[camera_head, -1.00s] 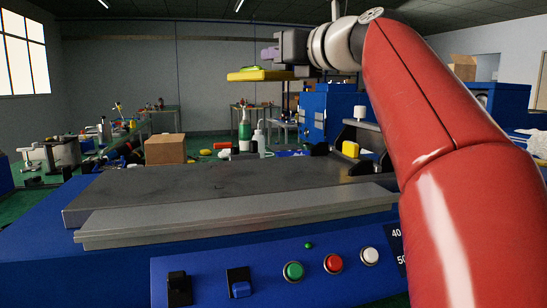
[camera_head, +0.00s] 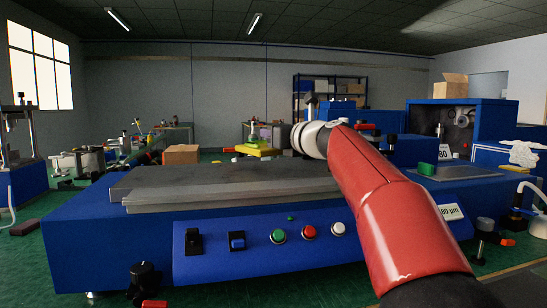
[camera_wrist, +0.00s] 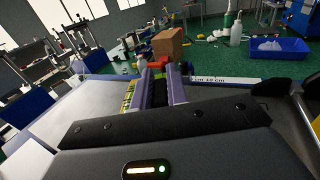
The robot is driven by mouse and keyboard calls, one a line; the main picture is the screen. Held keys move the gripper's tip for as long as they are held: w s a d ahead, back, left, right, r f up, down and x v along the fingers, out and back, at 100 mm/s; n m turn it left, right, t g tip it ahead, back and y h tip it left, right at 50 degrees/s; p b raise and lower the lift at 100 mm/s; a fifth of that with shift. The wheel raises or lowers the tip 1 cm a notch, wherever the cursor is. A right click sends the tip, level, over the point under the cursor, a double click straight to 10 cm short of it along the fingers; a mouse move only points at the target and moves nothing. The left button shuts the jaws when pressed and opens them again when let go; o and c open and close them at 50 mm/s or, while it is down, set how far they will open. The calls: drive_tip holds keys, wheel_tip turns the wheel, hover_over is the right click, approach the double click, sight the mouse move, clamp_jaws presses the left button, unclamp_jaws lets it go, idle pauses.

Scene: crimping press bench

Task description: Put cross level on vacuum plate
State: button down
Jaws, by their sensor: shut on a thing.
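The yellow cross level (camera_head: 258,152) is held by my gripper (camera_head: 267,137) above the far part of the bench in the head view. In the wrist view, part of the yellow level (camera_wrist: 129,94) shows beside the left purple finger. A dark part lies between the fingers (camera_wrist: 159,90). My gripper is shut on the level, which looks roughly flat. The vacuum plate appears to be the broad grey slab (camera_head: 225,180) on top of the blue machine. A gap between level and slab cannot be judged exactly. My red arm hides the slab's right end.
The blue machine's front panel carries a green button (camera_head: 278,236), a red button (camera_head: 309,231) and a white button (camera_head: 338,228). A green block (camera_head: 427,169) sits on a grey plate to the right. A cardboard box (camera_head: 181,154) stands behind. The slab's visible top is clear.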

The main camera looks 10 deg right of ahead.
sight(273, 150)
drive_tip(key=shift+s+f+b, duration=0.1)
drive_tip(key=shift+f+b, duration=2.05)
drive_tip(key=shift+b, duration=0.1)
drive_tip(key=shift+r, duration=0.1)
drive_tip(key=c, duration=1.4)
unclamp_jaws()
drive_tip(key=b+v, duration=0.1)
drive_tip(key=v, duration=0.6)
drive_tip(key=shift+s+d, duration=0.15)
drive_tip(key=shift+s, duration=0.15)
